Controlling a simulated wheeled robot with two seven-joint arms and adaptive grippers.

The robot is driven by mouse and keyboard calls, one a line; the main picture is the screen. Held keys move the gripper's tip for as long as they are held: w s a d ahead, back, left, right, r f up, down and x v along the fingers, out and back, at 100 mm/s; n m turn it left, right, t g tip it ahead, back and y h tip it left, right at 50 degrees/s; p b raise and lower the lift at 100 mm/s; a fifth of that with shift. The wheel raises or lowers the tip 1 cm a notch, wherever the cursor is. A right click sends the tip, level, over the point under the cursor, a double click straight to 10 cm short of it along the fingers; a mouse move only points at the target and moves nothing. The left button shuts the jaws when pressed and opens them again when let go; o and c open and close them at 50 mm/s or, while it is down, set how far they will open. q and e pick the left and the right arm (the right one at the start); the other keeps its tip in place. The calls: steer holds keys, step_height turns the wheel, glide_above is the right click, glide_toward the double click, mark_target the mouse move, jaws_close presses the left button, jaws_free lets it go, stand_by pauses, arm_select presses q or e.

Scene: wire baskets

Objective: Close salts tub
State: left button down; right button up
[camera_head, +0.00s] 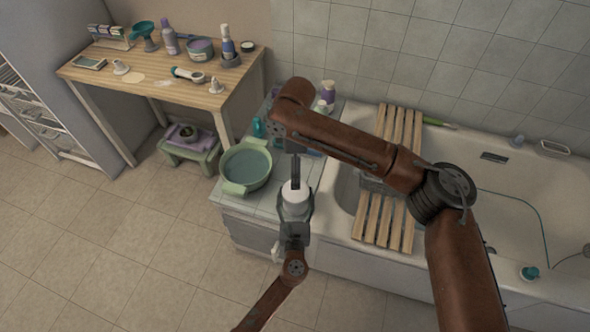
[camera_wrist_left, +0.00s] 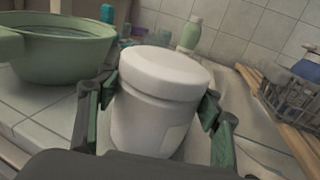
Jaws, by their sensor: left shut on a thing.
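The white salts tub (camera_head: 294,207) stands upright at the front of the tiled ledge by the bathtub. Its white lid (camera_wrist_left: 165,68) sits on top in the left wrist view; I cannot tell whether it is fully pressed down. My left gripper (camera_head: 295,212) is shut around the tub body, with a finger on each side (camera_wrist_left: 157,105). My right gripper (camera_head: 295,187) points down over the lid in the head view and looks narrow. It does not show in the left wrist view, and whether its fingers are open is unclear.
A green basin (camera_head: 247,167) stands just left of the tub. Bottles (camera_head: 328,92) stand at the ledge's back. A slatted wooden rack (camera_head: 364,218) with a wire basket (camera_wrist_left: 290,92) spans the bathtub (camera_head: 500,185) at right. A wooden table (camera_head: 150,92) holds toiletries. The floor at left is clear.

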arm_select(q)
steer(key=c, duration=0.5)
jaws_free()
steer(key=s, duration=1.2)
steer(key=shift+a, duration=0.15)
